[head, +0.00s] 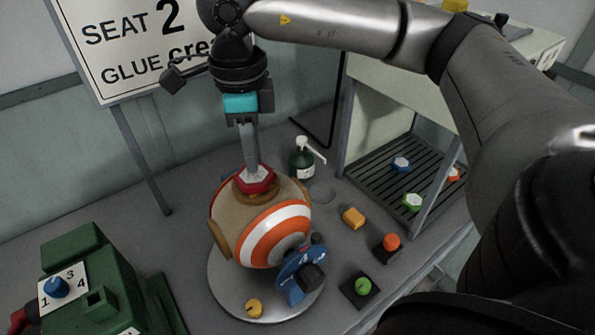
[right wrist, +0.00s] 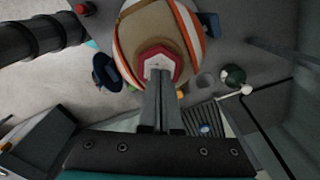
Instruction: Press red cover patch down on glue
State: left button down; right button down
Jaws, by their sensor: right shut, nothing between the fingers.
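The red cover patch (head: 254,181) sits on top of the tan ball (head: 232,208) with orange and white stripes. In the right wrist view the patch (right wrist: 176,57) is a red hexagonal rim around a pale centre. My right gripper (head: 252,168) points straight down, shut and empty, with its fingertips at the middle of the patch. The fingertips appear to touch it, and they hide part of its centre. The glue is not visible. My left gripper is not in view.
The ball rests on a round grey plate (head: 222,285) with a blue clamp wheel (head: 299,272). A green pump bottle (head: 302,160) stands behind. Orange and green knobs (head: 361,288) lie right. A slatted rack (head: 383,176) stands further right, a green machine (head: 100,285) at front left.

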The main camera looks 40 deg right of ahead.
notch_tip(320, 180, up, 8)
jog(key=p, duration=0.4)
jog(key=shift+p, duration=0.4)
jog(key=shift+s, duration=0.1)
dwell(0.4)
